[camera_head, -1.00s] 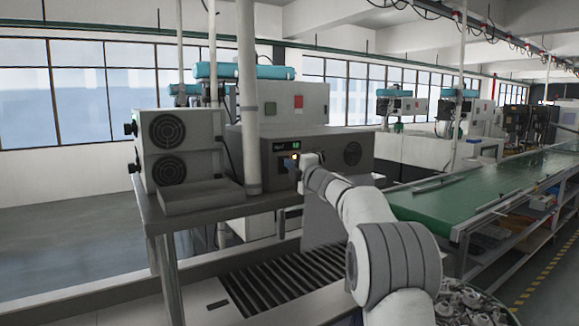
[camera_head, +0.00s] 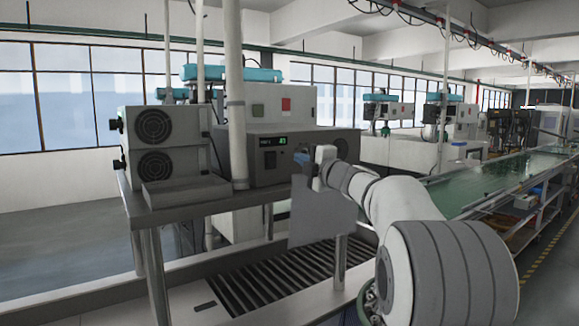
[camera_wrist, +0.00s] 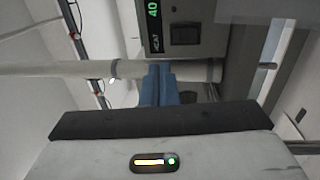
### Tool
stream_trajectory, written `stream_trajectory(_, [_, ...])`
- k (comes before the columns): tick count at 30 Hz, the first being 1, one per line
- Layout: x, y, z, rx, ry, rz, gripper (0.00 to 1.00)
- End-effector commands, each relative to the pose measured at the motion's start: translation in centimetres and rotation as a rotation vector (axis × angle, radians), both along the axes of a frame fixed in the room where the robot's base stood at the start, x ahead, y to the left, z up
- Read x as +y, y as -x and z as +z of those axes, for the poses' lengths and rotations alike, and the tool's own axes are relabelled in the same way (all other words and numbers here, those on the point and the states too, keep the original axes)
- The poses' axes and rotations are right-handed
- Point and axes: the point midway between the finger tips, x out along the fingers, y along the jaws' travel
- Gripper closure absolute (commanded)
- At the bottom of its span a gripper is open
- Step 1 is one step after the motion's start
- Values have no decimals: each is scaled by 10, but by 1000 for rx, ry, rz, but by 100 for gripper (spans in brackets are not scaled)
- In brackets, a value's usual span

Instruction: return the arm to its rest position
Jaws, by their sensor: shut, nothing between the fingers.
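My arm (camera_head: 405,215) reaches in from the lower right of the head view, bent at the elbow. My gripper (camera_head: 300,165) is in front of the right part of the grey control box, apart from it. In the wrist view the blue fingers of my gripper (camera_wrist: 158,82) are together with nothing between them. The grey control box (camera_head: 325,145) has a green lit display (camera_head: 283,141) and a dark square switch (camera_head: 270,159). The wrist view shows the switch (camera_wrist: 186,34) beyond my fingers, with the digits 40 beside it.
The control box stands on a metal bench (camera_head: 180,212) beside a twin-fan unit (camera_head: 155,148). An upright pipe (camera_head: 237,120) rises in front of the box. A slatted rack (camera_head: 275,280) lies below. A green conveyor (camera_head: 475,185) runs on the right.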

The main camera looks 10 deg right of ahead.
Motion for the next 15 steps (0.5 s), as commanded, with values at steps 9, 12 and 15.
stream_trajectory(9, [-5,14,1,1,0,1,100])
stream_trajectory(12, [-5,14,2,1,0,2,100])
stream_trajectory(15, [-5,14,2,2,-1,2,100])
